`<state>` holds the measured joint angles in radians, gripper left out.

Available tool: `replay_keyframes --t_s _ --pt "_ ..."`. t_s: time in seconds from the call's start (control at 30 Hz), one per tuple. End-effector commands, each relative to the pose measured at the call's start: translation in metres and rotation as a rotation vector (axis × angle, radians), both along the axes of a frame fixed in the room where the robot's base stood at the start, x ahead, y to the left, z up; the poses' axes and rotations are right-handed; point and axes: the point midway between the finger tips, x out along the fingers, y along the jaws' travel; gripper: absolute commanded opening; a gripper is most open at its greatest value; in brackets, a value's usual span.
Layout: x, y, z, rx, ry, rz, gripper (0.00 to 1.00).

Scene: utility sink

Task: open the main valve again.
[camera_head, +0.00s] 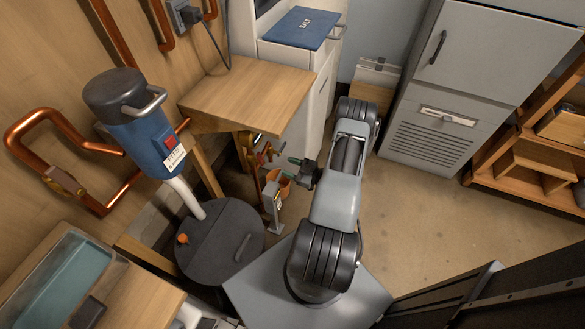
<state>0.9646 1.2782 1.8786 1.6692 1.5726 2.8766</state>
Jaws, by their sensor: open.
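Copper pipework with a red-handled valve (265,154) stands below the right end of the wooden counter. It is small here, and I cannot tell how its handle is turned. Another brass fitting (65,181) sits on the looped copper pipe at the left wall. No label shows which one is the main valve.
An orange bucket (278,184) and a grey post (272,208) stand close below my gripper. A blue canister (145,130) hangs above a dark round lidded tank (222,245). The wooden counter (245,95) overhangs the pipework. Open floor (425,215) lies to the right.

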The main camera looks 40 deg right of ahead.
Motion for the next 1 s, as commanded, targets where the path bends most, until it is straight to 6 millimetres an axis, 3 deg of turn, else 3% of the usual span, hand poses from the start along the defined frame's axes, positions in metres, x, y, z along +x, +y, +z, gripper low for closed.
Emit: replay_keyframes --t_s 0.43,0.63,0.77,0.93,1.0 --pt "-0.008 -0.004 0.000 0.000 0.000 0.001 0.49" --pt "-0.008 -0.004 -0.001 -0.053 -0.024 0.002 0.31" --pt "-0.011 0.001 -0.005 -0.217 -0.093 0.032 0.18" --pt "-0.029 0.027 -0.014 -0.571 -0.267 0.195 0.02" --pt "-0.039 0.040 -0.012 -0.734 -0.381 0.300 0.00"
